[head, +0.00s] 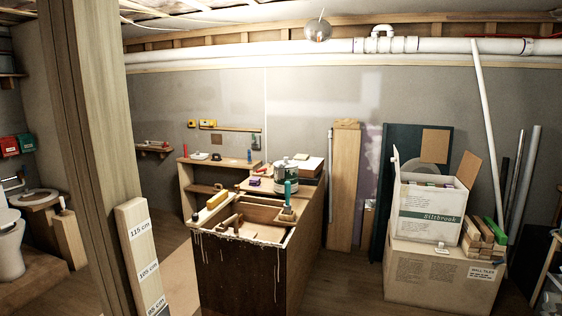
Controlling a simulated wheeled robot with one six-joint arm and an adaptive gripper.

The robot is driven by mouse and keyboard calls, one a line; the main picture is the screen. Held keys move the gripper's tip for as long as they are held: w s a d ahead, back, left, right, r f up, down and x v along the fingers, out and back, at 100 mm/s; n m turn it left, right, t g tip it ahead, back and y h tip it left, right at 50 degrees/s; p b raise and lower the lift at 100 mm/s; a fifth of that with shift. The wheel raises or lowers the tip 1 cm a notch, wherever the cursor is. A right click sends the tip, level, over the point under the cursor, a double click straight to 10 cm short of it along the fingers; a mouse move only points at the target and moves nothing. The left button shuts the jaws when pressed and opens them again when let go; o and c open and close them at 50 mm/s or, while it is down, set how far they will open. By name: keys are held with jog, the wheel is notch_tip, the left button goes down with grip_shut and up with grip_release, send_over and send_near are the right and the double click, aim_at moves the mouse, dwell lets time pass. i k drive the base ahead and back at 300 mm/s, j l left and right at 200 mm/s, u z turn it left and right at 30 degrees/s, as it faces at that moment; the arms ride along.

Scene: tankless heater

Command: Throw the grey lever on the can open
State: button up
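My gripper does not show in this view.
A wooden post (88,130) rises at the left, in the foreground. A white box (430,212) stands on a cardboard box (442,275) at the right. Open floor (345,270) lies between workbench and boxes. Loose tools and wood pieces clutter the workbench top.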

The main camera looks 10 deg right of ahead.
aim_at(280, 166)
jog(key=i+l, duration=0.2)
jog(key=i, duration=0.4)
jog(key=i+l, duration=0.2)
jog(key=i, duration=0.4)
jog(key=i+l, duration=0.2)
jog(key=i, duration=0.4)
jog(key=i+l, duration=0.15)
jog(key=i, duration=0.45)
jog(key=i+j+u, duration=0.15)
jog(key=j, duration=0.15)
